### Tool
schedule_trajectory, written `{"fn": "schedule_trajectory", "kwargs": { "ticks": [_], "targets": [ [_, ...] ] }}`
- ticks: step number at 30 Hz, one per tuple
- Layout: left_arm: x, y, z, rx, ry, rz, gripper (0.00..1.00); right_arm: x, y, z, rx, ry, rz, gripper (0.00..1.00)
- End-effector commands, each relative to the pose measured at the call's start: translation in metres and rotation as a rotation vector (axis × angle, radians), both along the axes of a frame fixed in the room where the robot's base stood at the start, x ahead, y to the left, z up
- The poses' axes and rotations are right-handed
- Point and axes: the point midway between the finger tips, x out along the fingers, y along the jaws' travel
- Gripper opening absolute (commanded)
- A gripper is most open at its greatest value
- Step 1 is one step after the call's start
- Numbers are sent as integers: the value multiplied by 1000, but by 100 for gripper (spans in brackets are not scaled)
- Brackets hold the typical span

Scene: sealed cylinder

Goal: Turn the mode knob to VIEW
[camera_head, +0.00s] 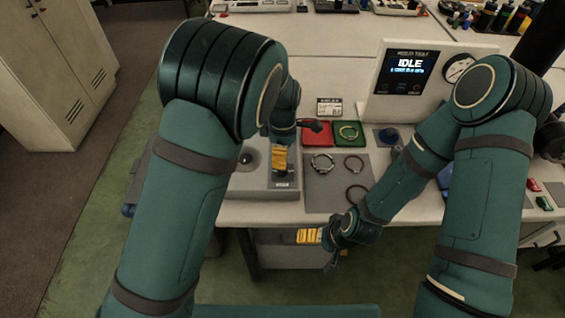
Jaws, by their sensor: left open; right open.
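My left gripper (281,170) points down over the right end of a grey box (250,182) at the table's front edge. Its yellow-orange fingers are close above a small dark part with an unreadable label. I cannot tell whether that part is the mode knob or whether the fingers touch it. My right gripper (303,236) is low, in front of the table edge, with its yellow-orange fingers pointing left. It looks empty. A white panel (367,108) at the back has a screen (406,66) reading IDLE.
A red tray (316,140) and a green tray (350,134) stand behind a grey mat (318,192) with several rings. The panel carries a round gauge (459,68). A cabinet (58,75) stands at the left.

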Motion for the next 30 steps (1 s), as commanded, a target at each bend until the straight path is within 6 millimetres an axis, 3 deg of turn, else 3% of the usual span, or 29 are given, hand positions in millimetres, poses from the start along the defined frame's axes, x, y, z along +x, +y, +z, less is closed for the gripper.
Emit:
{"fn": "schedule_trajectory", "kwargs": {
  "ticks": [3,10,30],
  "targets": [
    [0,0,23,-2,-3,1,61,0,0,0,0,0,0,100],
    [0,1,46,0,-1,1,61,0,0,0,0,0,0,100],
    [0,1,49,0,0,1,61,0,0,0,0,0,0,100]
  ]
}}
